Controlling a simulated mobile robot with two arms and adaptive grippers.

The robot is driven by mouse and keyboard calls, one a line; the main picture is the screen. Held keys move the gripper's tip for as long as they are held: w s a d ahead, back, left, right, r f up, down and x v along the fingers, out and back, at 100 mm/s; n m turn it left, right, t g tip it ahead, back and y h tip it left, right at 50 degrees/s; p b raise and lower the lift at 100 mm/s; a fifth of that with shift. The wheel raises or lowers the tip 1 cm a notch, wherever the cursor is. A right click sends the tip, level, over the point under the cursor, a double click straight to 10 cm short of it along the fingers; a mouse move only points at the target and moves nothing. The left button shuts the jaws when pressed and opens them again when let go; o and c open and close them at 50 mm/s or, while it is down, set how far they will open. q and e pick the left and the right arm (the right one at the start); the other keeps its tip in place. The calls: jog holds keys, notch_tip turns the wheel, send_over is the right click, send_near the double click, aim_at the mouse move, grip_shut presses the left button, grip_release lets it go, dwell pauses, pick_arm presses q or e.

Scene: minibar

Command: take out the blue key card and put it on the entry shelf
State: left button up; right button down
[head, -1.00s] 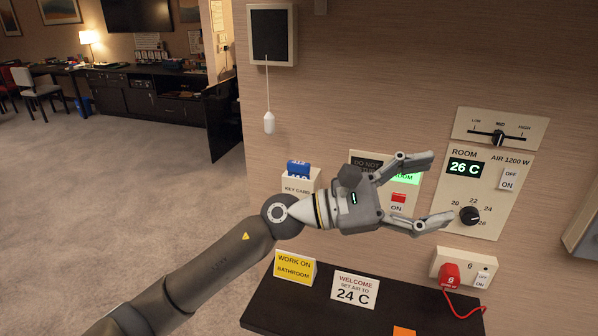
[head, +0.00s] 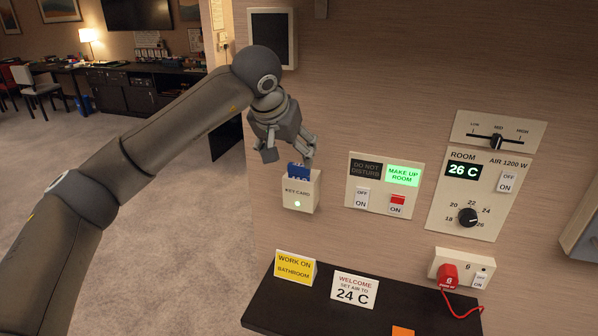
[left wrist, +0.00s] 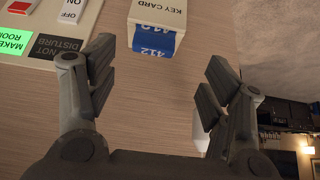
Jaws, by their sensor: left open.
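The blue key card (head: 298,171) stands in the slot of the white key card holder (head: 301,193) on the wall, with only its upper part showing. The holder's small light is green. My left gripper (head: 288,158) is open and empty, pointing down just above the card. In the left wrist view the card (left wrist: 154,42), marked 412, lies ahead of the open fingers (left wrist: 150,85) and is not between them. The entry shelf (head: 320,316) is the dark ledge low on the wall. My right gripper is not in view.
The shelf bears a yellow "work on bathroom" sign (head: 295,268), a white welcome card (head: 354,289) and an orange item (head: 403,331). A switch panel (head: 383,186) is right of the holder. A red plug (head: 447,276) with a cord is above the shelf's right end.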

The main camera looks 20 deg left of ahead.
aim_at(298, 166)
pick_arm(q)
jog(key=shift+x, duration=1)
jog(key=shift+w+d+f+p, duration=0.2)
jog(key=shift+w+f+p, duration=0.2)
jog(key=shift+p, duration=0.35)
jog(key=p+x, duration=0.1)
jog(key=x, duration=0.2)
jog(key=shift+w+d+f+p, duration=0.15)
jog(key=shift+d+f+p, duration=0.05)
jog(key=shift+p, duration=0.1)
jog(key=shift+w+f, duration=0.2)
jog(key=shift+f, duration=0.15)
jog(key=shift+c, duration=0.2)
jog(key=shift+s+r, duration=0.1)
jog(key=shift+c, duration=1.4)
jog(key=c, duration=0.6)
